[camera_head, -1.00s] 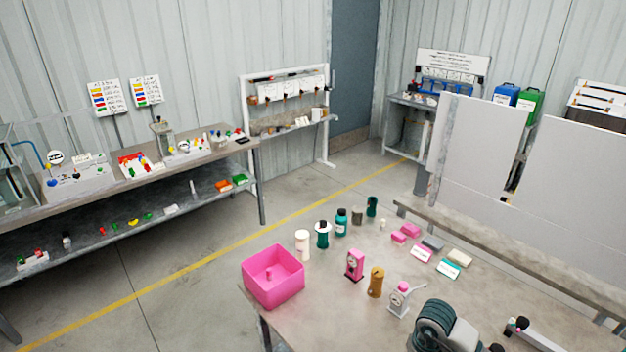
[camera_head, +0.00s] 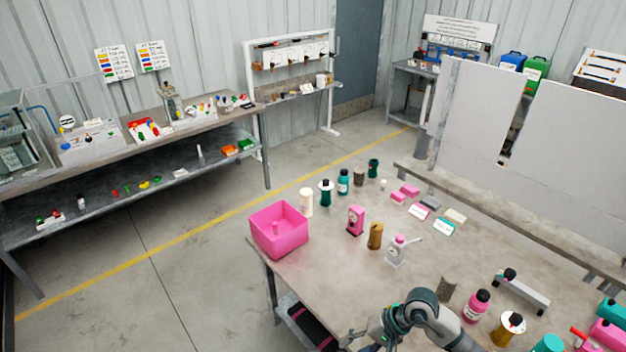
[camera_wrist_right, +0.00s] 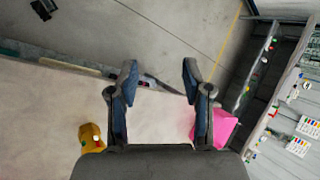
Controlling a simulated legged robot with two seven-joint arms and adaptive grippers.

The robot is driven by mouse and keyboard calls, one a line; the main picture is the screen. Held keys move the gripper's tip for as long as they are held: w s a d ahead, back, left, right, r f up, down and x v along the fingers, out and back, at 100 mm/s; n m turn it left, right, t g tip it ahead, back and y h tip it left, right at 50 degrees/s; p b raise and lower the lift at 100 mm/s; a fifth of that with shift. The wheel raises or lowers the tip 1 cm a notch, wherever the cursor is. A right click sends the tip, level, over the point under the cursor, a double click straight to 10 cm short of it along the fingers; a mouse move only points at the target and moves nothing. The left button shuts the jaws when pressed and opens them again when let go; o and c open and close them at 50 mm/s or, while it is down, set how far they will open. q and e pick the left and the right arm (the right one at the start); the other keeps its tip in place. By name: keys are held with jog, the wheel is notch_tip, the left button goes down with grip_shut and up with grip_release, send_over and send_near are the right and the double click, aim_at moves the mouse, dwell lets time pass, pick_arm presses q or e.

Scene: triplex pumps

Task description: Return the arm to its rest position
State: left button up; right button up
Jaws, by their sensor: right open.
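My right arm shows at the bottom edge of the head view, over the front of the table (camera_head: 330,270). Its gripper (camera_head: 362,338) points left near the front edge and is partly cut off by the frame. In the right wrist view the two dark fingers (camera_wrist_right: 160,68) are spread apart with nothing between them. Beyond them are the table edge and the floor. My left gripper is not in view.
A pink open box (camera_head: 280,242) stands at the table's left corner. A brown bottle (camera_head: 375,236), a pink device (camera_head: 355,220) and a white-and-pink bottle (camera_head: 397,250) stand behind the arm. Several bottles, including a pink one (camera_head: 476,306), stand to its right.

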jog(key=s+a+r+m+t+y, duration=0.1)
jog(key=s+a+r+m+y, duration=0.2)
jog(key=a+r+m+y, duration=0.65)
jog(key=w+d+r+m+t+y, duration=0.1)
jog(key=w+r+m+t+y, duration=0.3)
jog(key=r+m+t, duration=0.45)
jog(key=w+d+f+n+t+h, duration=0.1)
jog(key=d+f+n+t+h, duration=0.35)
jog(key=n, duration=0.75)
jog(key=w+d+f+n+t+h, duration=0.1)
jog(key=d+f+n+h, duration=0.55)
jog(key=n+h, duration=0.35)
jog(key=w+d+f+n+t+h, duration=0.1)
jog(key=d+f+n+t+h, duration=0.35)
jog(key=n, duration=0.85)
jog(key=s+d+f+m+g+h, duration=0.1)
jog(key=s+d+f+m+g, duration=0.1)
jog(key=s+f+m+g, duration=0.6)
jog(key=s+d+f+m+g+h, duration=0.15)
jog(key=s+f+m+g, duration=0.4)
jog(key=s+f, duration=0.75)
notch_tip(320, 180, down, 23)
jog(key=s+n+g, duration=0.2)
jog(key=g, duration=0.1)
jog(key=s+d+f+g, duration=0.1)
jog(key=s+d+f, duration=0.2)
jog(key=s+f, duration=1.5)
jog(key=shift+s+f+g, duration=0.2)
jog(key=shift+s+g, duration=0.1)
jog(key=shift+s, duration=0.1)
